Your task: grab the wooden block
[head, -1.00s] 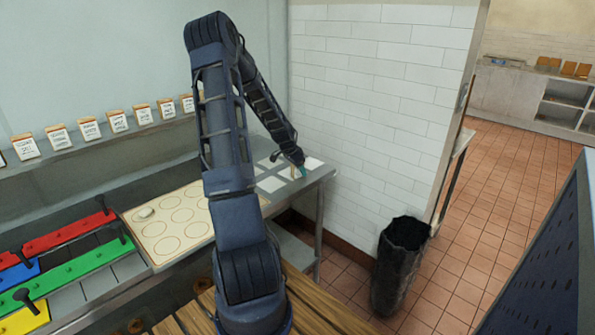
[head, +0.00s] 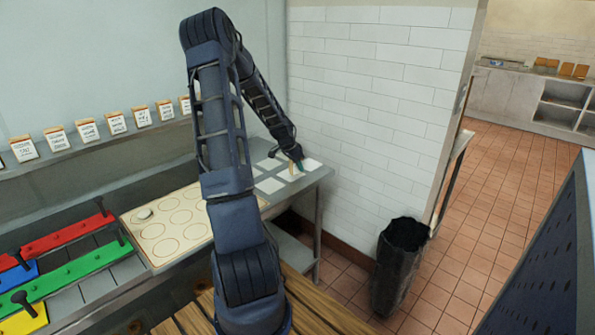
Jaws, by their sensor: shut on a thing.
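My gripper (head: 297,166) is at the far end of the steel counter (head: 316,176), low over its white squares. It is small in the head view. A small tan piece, which looks like the wooden block (head: 291,169), shows at the fingertips, and the gripper is shut on it. Most of the block is hidden by the fingers. I cannot tell whether it touches the counter.
A cream board with printed circles (head: 160,254) lies left of my arm, with a small pale round piece (head: 144,213) on it. Red (head: 60,238) and green (head: 85,266) bars lie further left. A white tiled wall (head: 370,110) stands close behind the gripper. A dark bin (head: 398,270) stands on the floor.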

